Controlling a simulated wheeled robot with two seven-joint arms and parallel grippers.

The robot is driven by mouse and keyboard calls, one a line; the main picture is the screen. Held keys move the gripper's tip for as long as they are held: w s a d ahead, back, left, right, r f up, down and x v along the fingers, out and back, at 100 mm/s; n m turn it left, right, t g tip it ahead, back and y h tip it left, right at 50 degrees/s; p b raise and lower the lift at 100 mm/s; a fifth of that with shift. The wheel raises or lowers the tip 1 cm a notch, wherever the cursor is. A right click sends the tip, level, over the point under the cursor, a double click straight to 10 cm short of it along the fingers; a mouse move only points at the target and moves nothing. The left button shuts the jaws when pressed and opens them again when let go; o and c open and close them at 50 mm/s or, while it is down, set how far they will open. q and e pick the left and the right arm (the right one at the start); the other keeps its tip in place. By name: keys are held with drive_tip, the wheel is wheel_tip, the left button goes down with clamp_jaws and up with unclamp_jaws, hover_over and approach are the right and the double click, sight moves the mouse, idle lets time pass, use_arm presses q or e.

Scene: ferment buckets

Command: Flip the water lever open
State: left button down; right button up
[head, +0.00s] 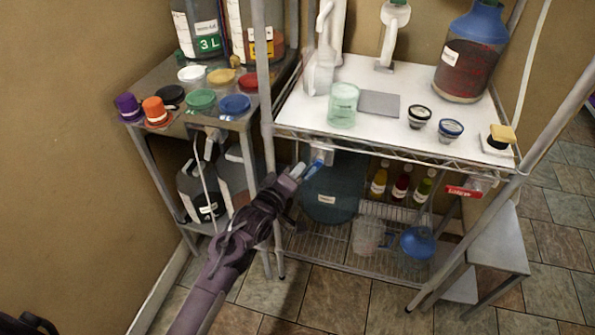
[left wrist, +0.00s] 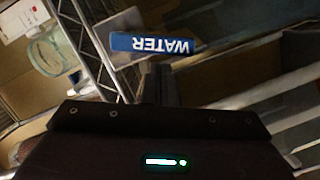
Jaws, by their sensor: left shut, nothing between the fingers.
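The blue water lever (head: 314,168) sits under the front edge of the white-topped rack, on a small grey valve body (head: 321,150). In the left wrist view the lever (left wrist: 150,43) is a blue bar with upside-down "WATER" lettering, lying nearly level across the picture. My left gripper (head: 298,169) is shut and empty, with its tips right beside the lever's lower left end. In the left wrist view the fingers (left wrist: 158,80) point up to just below the lever; whether they touch it I cannot tell. My right gripper is in neither view.
The wire rack's front edge (head: 400,155) runs just above the lever. A red-labelled lever (head: 465,191) is at the rack's right. A large dark bucket (head: 330,190) stands behind my gripper on the lower shelf. A green-tinted jar (head: 343,104) stands on the white top.

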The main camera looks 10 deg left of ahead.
use_arm(q)
drive_tip(key=shift+d+f, duration=0.1)
drive_tip(key=shift+f, duration=0.05)
drive_tip(key=shift+d+f+n+p, duration=0.45)
drive_tip(key=shift+d+n+p, duration=0.15)
drive_tip(key=shift+n, duration=0.2)
